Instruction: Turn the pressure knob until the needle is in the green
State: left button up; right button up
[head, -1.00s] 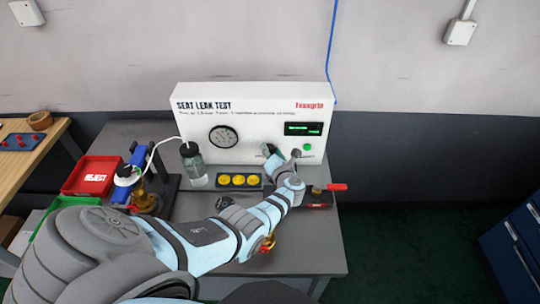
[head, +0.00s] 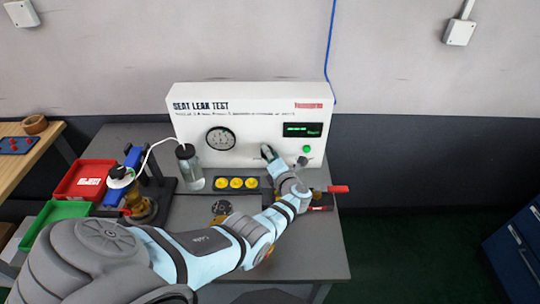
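The white test box (head: 255,100) labelled "SEAT LEAK TEST" stands at the back of the bench. Its round gauge (head: 220,138) has a dark face; the needle and any green band are too small to read. My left gripper (head: 284,158) is at the lower right of the box front, below the lit green display (head: 302,129). Its fingers look spread, with white panel between them. I cannot make out the pressure knob; the gripper may hide it, and contact cannot be told. My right gripper is not in view.
A green button (head: 307,149) is right of the gripper. A bottle (head: 190,168) and yellow discs in a dark holder (head: 237,184) are to its left. A red-handled part (head: 338,189) lies at the right. Red (head: 86,181) and green (head: 58,213) trays are at far left.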

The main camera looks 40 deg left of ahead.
pick_arm(q)
jog(key=o, duration=1.2)
jog(key=shift+c, duration=0.2)
jog(key=shift+d, duration=0.1)
jog(key=v, duration=1.2)
jog(key=shift+f, duration=0.1)
